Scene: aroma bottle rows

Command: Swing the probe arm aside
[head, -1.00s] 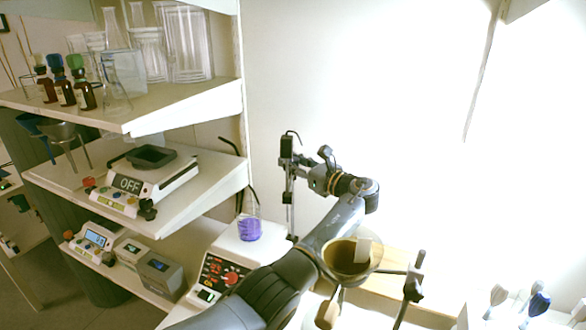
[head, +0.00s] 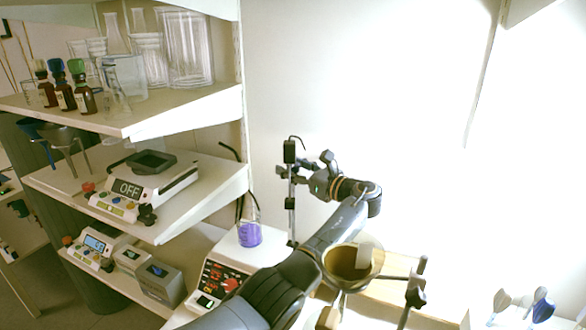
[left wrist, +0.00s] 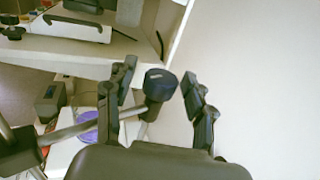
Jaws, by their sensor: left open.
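The probe arm stand shows as a thin upright post (head: 291,205) with a black block (head: 290,151) at its top, beside the hotplate. My left gripper (head: 303,166) is open at the upper part of the post, with one finger overlapping it in the head view. In the left wrist view, a dark round knob (left wrist: 160,84) lies between the open fingers of my left gripper (left wrist: 159,70). A grey rod (left wrist: 75,132) runs left from below the knob. I cannot tell whether the fingers touch it. My right gripper is not in view.
A flask of purple liquid (head: 250,234) stands on the white hotplate (head: 222,282), left of the post. Shelves (head: 185,215) with a scale (head: 150,185), bottles and glassware fill the left. A brown-filled funnel (head: 350,262) on a stand is near my forearm. The wall behind is bare.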

